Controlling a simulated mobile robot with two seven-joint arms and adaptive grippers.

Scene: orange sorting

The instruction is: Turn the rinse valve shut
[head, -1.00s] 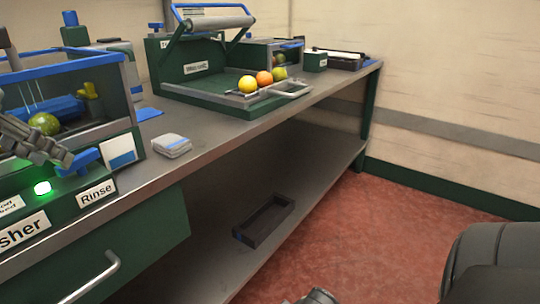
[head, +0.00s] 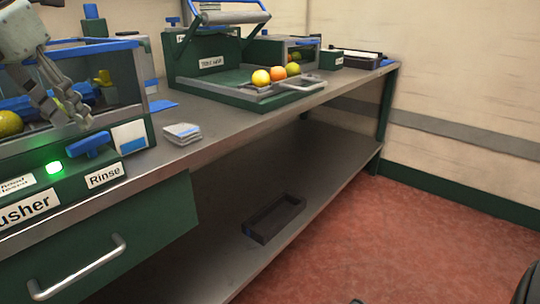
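The rinse valve is a blue handle (head: 89,145) on the green front of the washer, above the "Rinse" label (head: 104,175). The handle lies roughly crosswise, slightly tilted. My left gripper (head: 68,116) hangs just above and left of the handle, in front of the washer's tank. Its grey fingers point down and look spread apart, with nothing seen between them. It appears clear of the handle. My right gripper is not in view.
A green light (head: 55,168) glows left of the valve. A yellow fruit (head: 10,123) sits in the blue-rimmed tank. A stack of pads (head: 182,132) lies on the counter to the right. Several fruits rest on a green tray farther back. A dark bin (head: 274,218) is on the lower shelf.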

